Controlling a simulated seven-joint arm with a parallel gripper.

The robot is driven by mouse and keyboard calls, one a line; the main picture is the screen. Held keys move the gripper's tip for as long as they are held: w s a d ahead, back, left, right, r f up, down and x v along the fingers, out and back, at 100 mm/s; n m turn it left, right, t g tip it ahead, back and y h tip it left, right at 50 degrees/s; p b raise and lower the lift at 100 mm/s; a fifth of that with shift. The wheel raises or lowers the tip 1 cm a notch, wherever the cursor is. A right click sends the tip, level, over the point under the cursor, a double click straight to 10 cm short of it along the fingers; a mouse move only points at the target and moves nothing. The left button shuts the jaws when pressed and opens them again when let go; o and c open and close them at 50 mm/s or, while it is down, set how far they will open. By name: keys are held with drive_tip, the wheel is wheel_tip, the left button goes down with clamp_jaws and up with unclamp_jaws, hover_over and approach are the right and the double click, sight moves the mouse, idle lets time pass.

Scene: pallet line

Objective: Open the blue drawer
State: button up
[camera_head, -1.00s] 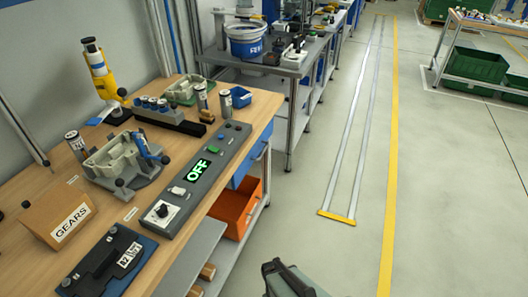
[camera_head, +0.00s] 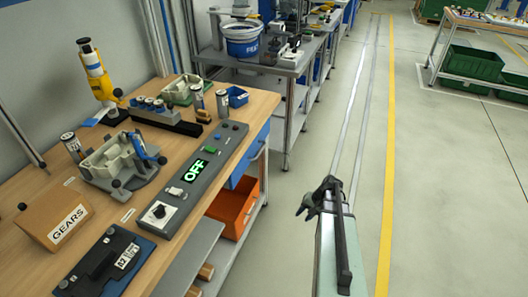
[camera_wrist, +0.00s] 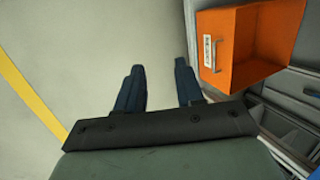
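The blue drawer (camera_head: 249,157) is under the worktop's right end in the head view, above an orange drawer (camera_head: 232,209). Its front looks flush with the bench, with a thin handle at its edge; it appears closed. My gripper (camera_head: 321,190) is over the open floor to the right of the bench, well apart from the blue drawer. In the wrist view its two dark fingers (camera_wrist: 158,66) are spread with only floor between them. The orange drawer (camera_wrist: 255,42) stands pulled out at the upper right there. A blue patch at the bottom right edge may be the blue drawer.
The wooden worktop (camera_head: 125,205) carries a control panel (camera_head: 193,175) reading OFF, fixtures and a GEARS box (camera_head: 55,215). A grey bench (camera_head: 275,64) with a blue bucket stands behind. The floor around my gripper is clear.

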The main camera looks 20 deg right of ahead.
drive_tip(key=w+d+r+t+y, duration=0.2)
drive_tip(key=w+r+t+y, duration=0.6)
drive_tip(key=w+r, duration=1.05)
drive_tip(key=w+a+f+h, duration=0.1)
drive_tip(key=w+a+f, duration=0.1)
drive_tip(key=w+a, duration=0.6)
drive_tip(key=shift+w+a+f+t, duration=0.15)
drive_tip(key=shift+a+f+t, duration=0.25)
drive_tip(key=shift+a, duration=0.15)
clamp_jaws()
